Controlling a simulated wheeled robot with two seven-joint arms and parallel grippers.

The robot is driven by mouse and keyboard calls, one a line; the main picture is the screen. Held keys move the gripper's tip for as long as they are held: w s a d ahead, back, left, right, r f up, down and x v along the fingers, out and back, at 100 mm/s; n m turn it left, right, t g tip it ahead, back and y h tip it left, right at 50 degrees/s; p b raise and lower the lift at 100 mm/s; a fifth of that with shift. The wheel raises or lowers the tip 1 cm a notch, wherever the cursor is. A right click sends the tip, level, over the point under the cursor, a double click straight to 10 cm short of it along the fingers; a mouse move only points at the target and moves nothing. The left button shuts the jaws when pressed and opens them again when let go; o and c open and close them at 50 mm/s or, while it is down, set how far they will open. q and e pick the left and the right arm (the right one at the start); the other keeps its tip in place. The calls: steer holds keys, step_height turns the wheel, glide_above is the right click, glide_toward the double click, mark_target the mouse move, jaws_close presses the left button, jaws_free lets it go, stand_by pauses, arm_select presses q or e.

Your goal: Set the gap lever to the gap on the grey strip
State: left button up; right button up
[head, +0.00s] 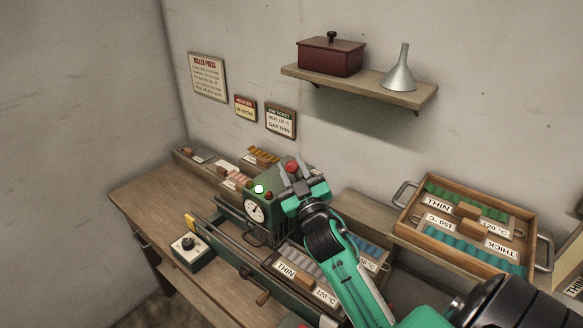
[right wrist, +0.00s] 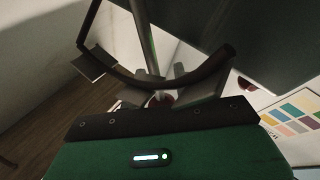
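My right gripper (head: 295,174) is over the top of the green roller press (head: 262,208), its two fingers spread apart. A red ball knob (head: 292,166), perhaps the gap lever's end, shows between or just behind the fingertips. In the right wrist view a pale rod (right wrist: 148,45) runs to a dark red round part (right wrist: 161,98) between the fingers; contact cannot be told. The lever's setting is hidden. Grey pieces lie in the front tray beside a THIN label (head: 286,270) and a 120 °C label (head: 326,297); which is the grey strip is unclear. My left gripper is out of view.
The job ticket (head: 280,122) on the wall reads GAP THIN. A wooden tray (head: 399,215) with teal strips stands right of my arm. A control box with a black knob (head: 188,243) is at the front left. A shelf (head: 352,88) hangs above.

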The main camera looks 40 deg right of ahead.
steer(key=b+v, duration=0.5)
steer(key=v, duration=0.8)
steer(key=shift+s, duration=0.15)
